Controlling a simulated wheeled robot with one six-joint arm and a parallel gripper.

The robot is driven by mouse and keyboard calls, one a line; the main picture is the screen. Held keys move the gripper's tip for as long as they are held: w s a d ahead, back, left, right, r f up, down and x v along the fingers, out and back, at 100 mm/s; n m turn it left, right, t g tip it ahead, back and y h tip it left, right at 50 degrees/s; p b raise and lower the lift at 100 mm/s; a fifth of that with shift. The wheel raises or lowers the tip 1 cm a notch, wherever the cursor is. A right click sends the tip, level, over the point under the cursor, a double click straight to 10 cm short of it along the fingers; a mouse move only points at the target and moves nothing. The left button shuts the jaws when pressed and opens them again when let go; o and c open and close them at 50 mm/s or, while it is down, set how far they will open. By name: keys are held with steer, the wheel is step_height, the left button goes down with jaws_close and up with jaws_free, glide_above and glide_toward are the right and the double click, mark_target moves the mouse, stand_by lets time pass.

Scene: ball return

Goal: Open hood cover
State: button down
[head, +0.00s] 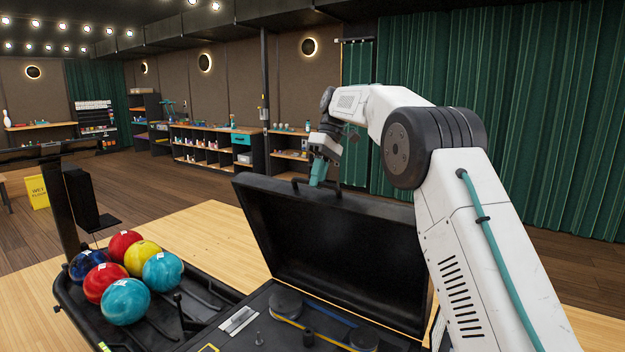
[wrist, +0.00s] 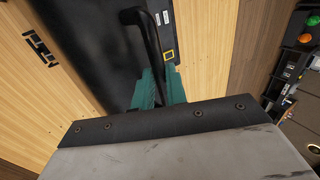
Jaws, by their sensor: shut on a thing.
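The black hood cover (head: 335,245) stands raised and tilted up in the head view, with its dark hollow inner side facing me. Its black handle (head: 299,182) is at the top edge; the handle also shows in the wrist view (wrist: 148,40). My gripper (head: 318,174) has teal fingers and is shut on the handle at the top edge of the cover. In the wrist view the teal fingertips (wrist: 159,88) sit around the handle's end, and the cover's black outer face (wrist: 95,45) is behind it. The exact finger contact is partly hidden.
Below the raised cover, the open machine shows a belt and pulleys (head: 285,303). A black ball rack (head: 200,297) with several red, yellow, blue and teal balls is at left. Shelves (head: 205,145) and a yellow wet-floor sign (head: 38,192) stand farther back. Wooden flooring lies around.

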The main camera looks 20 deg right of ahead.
steer(key=shift+w+d+f, duration=0.1)
steer(key=shift+d+f, duration=0.2)
steer(key=shift+f, duration=0.25)
steer(key=c, duration=1.7)
jaws_free()
steer(key=shift+r, duration=0.1)
steer(key=shift+w+r, duration=0.1)
steer(key=shift+r, duration=0.4)
steer(key=r, duration=0.1)
steer(key=s+r, duration=0.1)
steer(key=r, duration=0.1)
steer(key=shift+s, duration=0.2)
steer(key=s+r, duration=0.1)
steer(key=s, duration=1.4)
steer(key=shift+r, duration=0.15)
steer(key=shift+a, duration=0.15)
